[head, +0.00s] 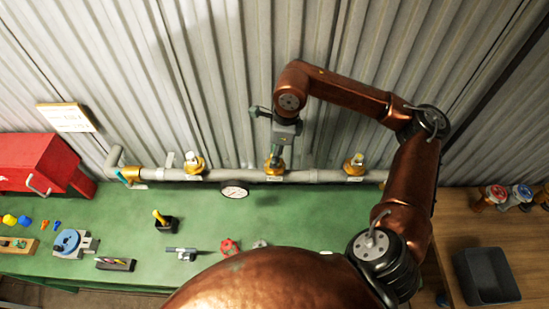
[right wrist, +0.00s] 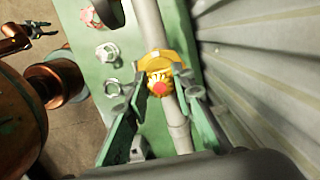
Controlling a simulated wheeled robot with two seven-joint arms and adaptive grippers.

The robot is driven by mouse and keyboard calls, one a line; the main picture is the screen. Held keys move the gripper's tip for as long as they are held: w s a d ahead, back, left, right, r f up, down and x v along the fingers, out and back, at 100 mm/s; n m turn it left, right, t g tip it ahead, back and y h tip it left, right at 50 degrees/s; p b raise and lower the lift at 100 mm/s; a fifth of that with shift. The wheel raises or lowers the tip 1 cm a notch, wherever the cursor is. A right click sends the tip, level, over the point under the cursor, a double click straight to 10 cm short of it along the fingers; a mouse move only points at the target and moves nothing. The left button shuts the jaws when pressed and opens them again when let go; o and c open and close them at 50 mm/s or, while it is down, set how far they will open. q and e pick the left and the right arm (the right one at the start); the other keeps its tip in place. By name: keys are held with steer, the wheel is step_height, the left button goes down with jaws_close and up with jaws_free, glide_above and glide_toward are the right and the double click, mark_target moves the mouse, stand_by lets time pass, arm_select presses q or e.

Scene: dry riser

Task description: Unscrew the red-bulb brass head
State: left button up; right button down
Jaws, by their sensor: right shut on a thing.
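The red-bulb brass head (right wrist: 158,85) sits on the grey pipe in the right wrist view, its red centre facing the camera. My right gripper (right wrist: 160,80) has a finger on each side of it and is shut on it. In the head view my right gripper (head: 276,158) points down over the middle brass fitting (head: 274,169) and hides most of the head. At the top left of the right wrist view, the small dark end of my left arm (right wrist: 42,31) shows, too small to read its fingers.
Two other brass heads stand on the pipe (head: 225,175), left (head: 194,164) and right (head: 354,165). A gauge (head: 234,191) hangs below it. The green bench (head: 310,230) carries a red box (head: 40,160), a blue-topped vise (head: 70,242) and small parts. A dark bin (head: 486,275) stands at right.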

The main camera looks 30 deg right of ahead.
steer(key=shift+n, duration=0.8)
steer(key=n+b, duration=0.2)
steer(key=n, duration=0.1)
steer(key=shift+w+f+g, duration=0.1)
steer(key=shift+f+g, duration=0.05)
steer(key=shift+g, duration=0.25)
steer(key=n, duration=0.2)
steer(key=shift+s+r+n+b, duration=0.3)
steer(key=shift+s, duration=0.1)
steer(key=c, duration=1.7)
jaws_free()
steer(key=shift+r, duration=0.1)
steer(key=shift+w, duration=0.1)
